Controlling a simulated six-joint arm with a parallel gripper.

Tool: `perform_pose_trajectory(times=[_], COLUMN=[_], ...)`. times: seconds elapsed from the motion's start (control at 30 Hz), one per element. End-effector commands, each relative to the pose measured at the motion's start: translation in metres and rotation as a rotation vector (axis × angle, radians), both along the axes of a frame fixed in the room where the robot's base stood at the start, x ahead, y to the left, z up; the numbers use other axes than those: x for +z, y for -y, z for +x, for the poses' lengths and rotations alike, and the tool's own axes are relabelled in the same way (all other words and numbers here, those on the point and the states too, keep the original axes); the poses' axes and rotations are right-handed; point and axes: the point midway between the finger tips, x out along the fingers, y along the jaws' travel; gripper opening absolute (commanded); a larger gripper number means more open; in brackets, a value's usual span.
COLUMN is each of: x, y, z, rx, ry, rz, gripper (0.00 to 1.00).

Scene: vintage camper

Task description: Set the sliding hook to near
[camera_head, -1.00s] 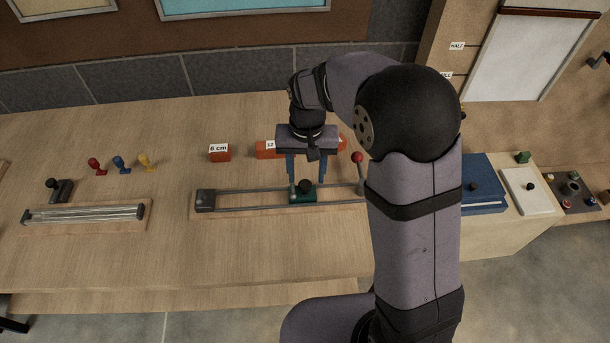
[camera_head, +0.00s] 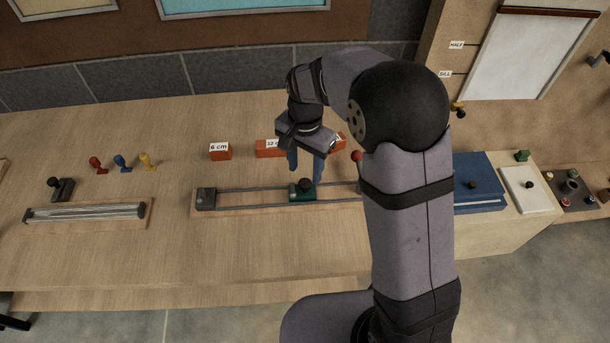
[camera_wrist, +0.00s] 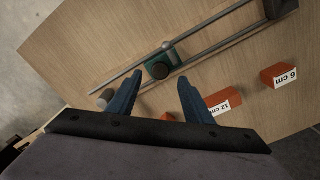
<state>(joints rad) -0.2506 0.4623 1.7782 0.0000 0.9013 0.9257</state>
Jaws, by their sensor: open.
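A green slider (camera_head: 303,194) with a black knob sits on two grey rails (camera_head: 250,187) over a long wooden base on the table. It stands around the middle of the visible rails; I cannot make out a hook shape on it. In the wrist view the slider (camera_wrist: 155,57) shows just beyond my fingertips. My gripper (camera_head: 306,170) is open and empty, pointing down above and slightly behind the slider, its fingers turned at an angle to the rails. It also shows in the wrist view (camera_wrist: 160,80). My arm hides the right end of the rails.
Orange blocks labelled 6 cm (camera_head: 220,152) and 12 cm (camera_head: 268,148) stand behind the rails. A red-knobbed lever (camera_head: 357,157) is close right of my gripper. A smaller rail set (camera_head: 85,213) lies left. The front of the table is clear.

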Motion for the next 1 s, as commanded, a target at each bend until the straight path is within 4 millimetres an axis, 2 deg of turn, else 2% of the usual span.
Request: perform_pose_trajectory(times=[0.2,0.33,0.73,0.9,0.93,1.0], x=[-0.027,-0.039,-0.045,-0.045,-0.045,-0.045], y=[0.000,0.000,0.000,0.000,0.000,0.000], z=[-0.001,-0.001,0.000,0.000,0.000,0.000], rx=[0.001,0.001,0.001,0.001,0.001,0.001], ry=[-0.003,-0.003,0.000,0.000,0.000,0.000], rz=[-0.001,0.000,0.000,0.000,0.000,0.000], gripper=[0.46,0.46,0.46,0.06,0.00,0.00])
